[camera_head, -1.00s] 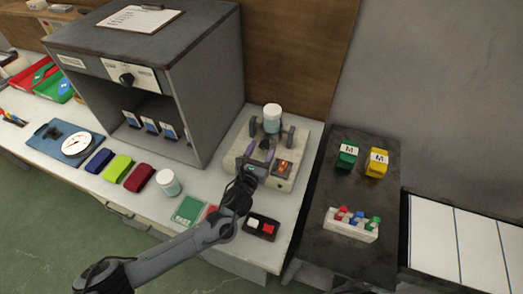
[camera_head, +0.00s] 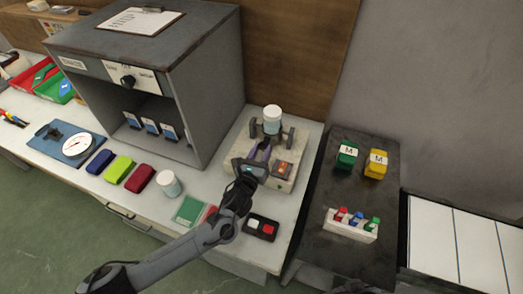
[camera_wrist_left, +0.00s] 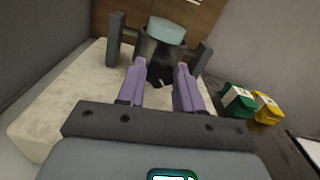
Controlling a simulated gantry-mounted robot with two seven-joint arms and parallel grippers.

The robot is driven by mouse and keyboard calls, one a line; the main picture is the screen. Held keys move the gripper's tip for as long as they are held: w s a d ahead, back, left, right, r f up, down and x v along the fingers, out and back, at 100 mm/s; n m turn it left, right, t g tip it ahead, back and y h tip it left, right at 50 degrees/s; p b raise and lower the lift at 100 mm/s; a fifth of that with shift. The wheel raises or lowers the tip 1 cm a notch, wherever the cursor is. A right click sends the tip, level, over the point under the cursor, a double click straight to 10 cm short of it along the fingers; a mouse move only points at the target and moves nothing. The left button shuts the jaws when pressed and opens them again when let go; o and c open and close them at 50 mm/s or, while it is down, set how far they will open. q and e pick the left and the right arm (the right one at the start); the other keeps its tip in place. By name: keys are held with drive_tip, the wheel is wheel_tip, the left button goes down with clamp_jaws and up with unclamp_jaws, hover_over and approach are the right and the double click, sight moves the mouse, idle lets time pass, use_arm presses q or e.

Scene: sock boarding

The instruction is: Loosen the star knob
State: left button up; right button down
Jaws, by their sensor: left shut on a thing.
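The fixture (camera_head: 238,160) is a pale block with dark upright posts, on the right part of the bench. A white jar with a bluish band (camera_head: 272,120) stands upright at its back. The dark star knob (camera_wrist_left: 160,70) shows in the left wrist view, in front of the posts. My left gripper (camera_head: 263,150) reaches over the fixture from the front. Its two purple fingers are on either side of the knob and shut on it. The fingers and wrist hide most of the knob in the head view. My right gripper is not seen.
An orange-lit switch box (camera_head: 284,169) sits on the fixture right beside my left gripper. A grey cabinet (camera_head: 190,85) stands close on the left. A white jar (camera_head: 170,184) and a black tray (camera_head: 261,227) are in front. A dark side table (camera_head: 350,195) is on the right.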

use_arm(q)
drive_tip(key=n+p, duration=0.1)
drive_tip(key=n, duration=0.5)
drive_tip(key=shift+p, duration=0.3)
drive_tip(key=n+p, duration=0.1)
drive_tip(key=n, duration=0.5)
drive_tip(key=shift+a+f, duration=0.1)
drive_tip(key=shift+f, duration=0.05)
drive_tip(key=n, duration=0.6)
drive_tip(key=shift+f+n+p, duration=0.1)
drive_tip(key=shift+n+p, duration=0.25)
drive_tip(key=shift+n, duration=0.05)
drive_tip(key=n, duration=0.5)
drive_tip(key=shift+n, duration=0.3)
drive_tip(key=o, duration=1)
